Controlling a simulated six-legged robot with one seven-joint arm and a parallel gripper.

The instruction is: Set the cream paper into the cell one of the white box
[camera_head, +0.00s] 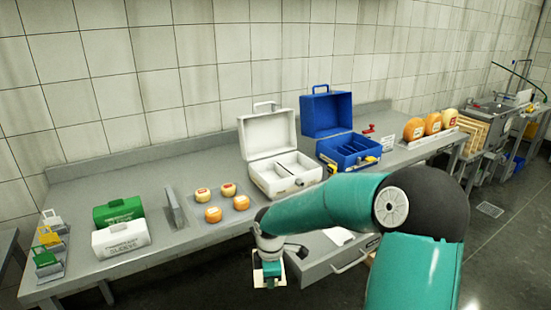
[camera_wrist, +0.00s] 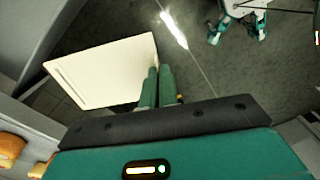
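The cream paper (camera_wrist: 100,72) is a flat, pale rectangle in the wrist view. The two green fingers of my gripper (camera_wrist: 156,78) are close together at its edge, shut on it. In the head view my gripper (camera_head: 268,276) hangs low in front of the counter's front edge, and a bit of the paper shows around it. The white box (camera_head: 270,135) stands on the counter behind my arm, with its lid raised. Its inside is split by a divider into cells (camera_head: 287,170), which look empty. I cannot read any cell number.
An open drawer (camera_head: 335,262) with a pale sheet (camera_head: 340,236) sits right of my gripper. A blue box (camera_head: 326,115) stands open right of the white box. Small cheeses (camera_head: 213,215), a green case (camera_head: 118,212) and a white sleeve holder (camera_head: 121,238) stand left.

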